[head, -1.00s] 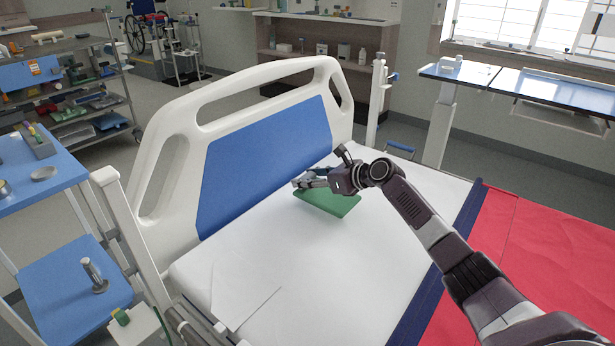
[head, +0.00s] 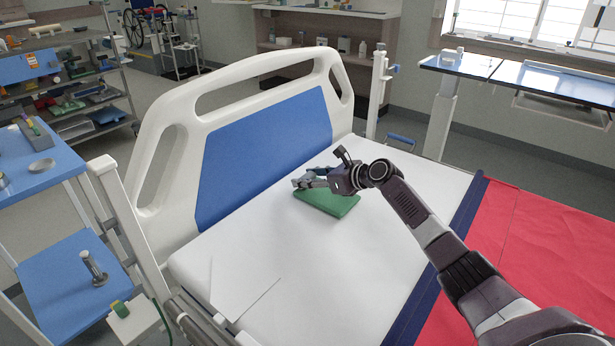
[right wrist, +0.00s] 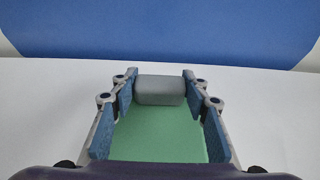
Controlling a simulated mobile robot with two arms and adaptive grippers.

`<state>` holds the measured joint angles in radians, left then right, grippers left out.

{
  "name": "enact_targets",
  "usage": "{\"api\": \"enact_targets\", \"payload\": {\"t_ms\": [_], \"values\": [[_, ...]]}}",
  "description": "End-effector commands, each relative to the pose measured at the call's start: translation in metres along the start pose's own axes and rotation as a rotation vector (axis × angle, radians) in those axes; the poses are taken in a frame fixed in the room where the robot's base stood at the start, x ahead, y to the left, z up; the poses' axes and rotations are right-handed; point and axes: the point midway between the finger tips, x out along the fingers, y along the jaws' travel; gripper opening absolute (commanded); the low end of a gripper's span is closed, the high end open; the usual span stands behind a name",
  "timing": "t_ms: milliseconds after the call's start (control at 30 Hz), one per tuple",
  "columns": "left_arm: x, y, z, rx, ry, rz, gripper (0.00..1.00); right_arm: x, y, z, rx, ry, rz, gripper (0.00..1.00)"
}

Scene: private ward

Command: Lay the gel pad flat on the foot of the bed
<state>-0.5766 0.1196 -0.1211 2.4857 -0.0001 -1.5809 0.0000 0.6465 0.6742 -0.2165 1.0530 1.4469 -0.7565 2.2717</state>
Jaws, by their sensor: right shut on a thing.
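The green gel pad (head: 328,202) is at the foot of the bed, on the white sheet (head: 350,255) near the blue-panelled end board. It looks flat and level; any small gap under it is hard to judge. My right gripper (head: 303,182) is over the pad's far left end, shut on it. In the right wrist view the green pad (right wrist: 158,136) lies between the two blue-padded fingers (right wrist: 160,112), with a grey block-like part (right wrist: 160,90) at its far end between the fingertips. My left gripper is not in view.
The white end board with its blue panel (head: 265,150) rises close behind the pad. A red cover (head: 510,230) with a dark blue edge lies at right. A blue-shelved trolley (head: 60,250) stands at left. The white sheet in front of the pad is clear.

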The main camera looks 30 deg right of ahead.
Motion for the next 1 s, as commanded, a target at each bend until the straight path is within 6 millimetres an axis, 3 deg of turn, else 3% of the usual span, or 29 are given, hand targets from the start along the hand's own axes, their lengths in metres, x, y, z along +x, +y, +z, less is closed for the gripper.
{"api": "enact_targets", "payload": {"t_ms": [900, 933, 1000], "values": [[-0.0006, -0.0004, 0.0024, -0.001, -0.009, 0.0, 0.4, 0.0023, -0.0007, -0.0043, 0.0, -0.003, -0.001, 0.0], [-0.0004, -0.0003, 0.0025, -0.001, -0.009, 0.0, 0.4, 0.0022, -0.0008, -0.004, 0.0, -0.004, -0.001, 0.46], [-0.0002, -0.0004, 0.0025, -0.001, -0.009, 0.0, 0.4, 0.0022, -0.0007, -0.0042, 0.0, -0.003, -0.001, 0.53]]}}
